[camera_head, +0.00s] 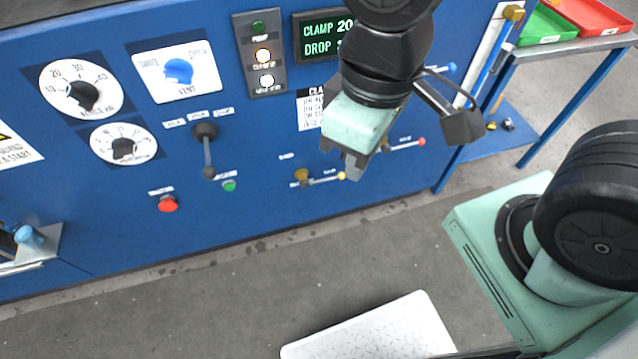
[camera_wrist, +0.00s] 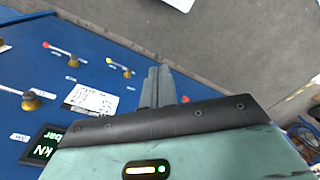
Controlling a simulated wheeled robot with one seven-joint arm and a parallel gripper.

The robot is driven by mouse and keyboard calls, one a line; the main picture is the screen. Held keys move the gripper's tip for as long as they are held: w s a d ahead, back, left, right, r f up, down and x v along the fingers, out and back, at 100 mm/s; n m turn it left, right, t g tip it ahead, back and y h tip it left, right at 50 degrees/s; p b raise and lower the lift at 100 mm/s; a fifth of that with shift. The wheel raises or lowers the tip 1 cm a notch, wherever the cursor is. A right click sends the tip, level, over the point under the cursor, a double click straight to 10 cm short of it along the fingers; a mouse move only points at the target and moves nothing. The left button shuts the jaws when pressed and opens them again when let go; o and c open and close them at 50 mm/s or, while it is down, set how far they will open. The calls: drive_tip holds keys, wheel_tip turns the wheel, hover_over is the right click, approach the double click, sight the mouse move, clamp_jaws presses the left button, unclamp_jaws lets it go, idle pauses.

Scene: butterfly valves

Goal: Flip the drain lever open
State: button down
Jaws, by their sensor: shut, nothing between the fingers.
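Small brass valves with lever handles are on the blue panel. One has a yellow-tipped lever (camera_head: 325,181), lying nearly level and pointing right; it also shows in the wrist view (camera_wrist: 118,66). Another has a red-tipped lever (camera_head: 404,146), also nearly level, and shows in the wrist view (camera_wrist: 60,51). Their labels are too small to read, so I cannot tell which is the drain lever. My gripper (camera_head: 353,168) is shut and empty, in front of the panel near the yellow tip in the head view. In the wrist view its fingers (camera_wrist: 158,82) look apart from both levers.
The blue panel (camera_head: 110,215) also carries dials, a black-handled lever (camera_head: 207,152), a red button (camera_head: 168,204) and a green button (camera_head: 229,185). A blue-framed stand (camera_head: 570,95) with green and red trays is at right.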

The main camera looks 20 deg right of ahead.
drive_tip(key=w+d+f+m+g+y+b, duration=0.2)
drive_tip(key=w+d+f+m+y+b, duration=0.3)
drive_tip(key=f+b, duration=1.25)
drive_tip(key=w+d+f+m+g+y+b, duration=0.1)
drive_tip(key=w+f+m+g+y+b, duration=0.4)
drive_tip(key=f+b, duration=1.25)
drive_tip(key=w+d+f+m+y+b, duration=0.15)
drive_tip(key=w+f+m+b, duration=0.8)
drive_tip(key=f, duration=1.55)
drive_tip(key=w+d+f+m+t+y+b, duration=0.2)
drive_tip(key=w+d+f+m+t+y, duration=0.1)
drive_tip(key=w+d+m+t+y, duration=0.1)
drive_tip(key=w+d+f+m+t+y+b, duration=0.3)
drive_tip(key=w+d+m+t+y, duration=0.1)
drive_tip(key=d+m+t+y, duration=0.3)
drive_tip(key=m+t+y, duration=0.1)
drive_tip(key=t+y, duration=0.1)
drive_tip(key=t, duration=0.1)
drive_tip(key=shift+d+f+y, duration=0.2)
drive_tip(key=shift+f+y, duration=0.05)
drive_tip(key=shift+y, duration=0.1)
drive_tip(key=p, duration=0.7)
approach(323, 180)
drive_tip(key=a+r, duration=0.2)
drive_tip(key=a, duration=0.1)
drive_tip(key=shift+w+a+r+g, duration=0.15)
drive_tip(key=shift+w+r+g, duration=0.2)
drive_tip(key=shift+w, duration=0.2)
